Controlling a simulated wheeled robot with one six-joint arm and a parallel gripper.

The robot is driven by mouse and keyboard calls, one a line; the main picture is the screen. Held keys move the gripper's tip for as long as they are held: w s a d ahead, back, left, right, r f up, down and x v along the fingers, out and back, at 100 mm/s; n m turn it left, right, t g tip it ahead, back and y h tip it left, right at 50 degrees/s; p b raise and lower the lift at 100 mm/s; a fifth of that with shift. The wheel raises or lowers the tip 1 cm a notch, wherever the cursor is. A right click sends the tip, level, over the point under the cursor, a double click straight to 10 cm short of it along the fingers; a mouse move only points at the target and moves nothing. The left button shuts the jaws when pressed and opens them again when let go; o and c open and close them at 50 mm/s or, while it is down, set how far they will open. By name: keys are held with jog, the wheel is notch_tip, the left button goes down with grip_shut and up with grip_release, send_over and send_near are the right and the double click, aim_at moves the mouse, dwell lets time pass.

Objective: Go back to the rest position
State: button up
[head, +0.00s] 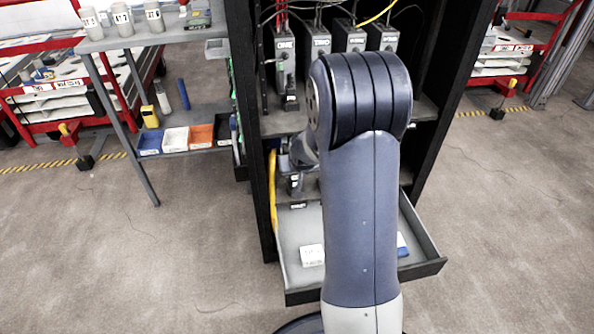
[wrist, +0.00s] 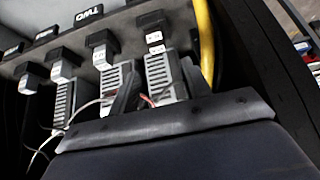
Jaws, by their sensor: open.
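The gripper itself is hidden there behind the arm.
An open grey drawer (head: 289,240) sticks out at the cabinet's bottom, with a white box (head: 312,255) in it. Labelled units (head: 284,55) with cables stand on the upper shelf. A grey bench (head: 150,40) with bins is at left. A yellow cable (wrist: 206,45) hangs near the gripper.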

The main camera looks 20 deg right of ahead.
aim_at(295, 177)
jog(key=b+x, duration=0.5)
jog(key=x, duration=0.6)
jog(key=shift+d+f, duration=0.2)
jog(key=shift+r+p, duration=0.45)
jog(key=shift+r, duration=0.65)
jog(key=shift+f, duration=0.1)
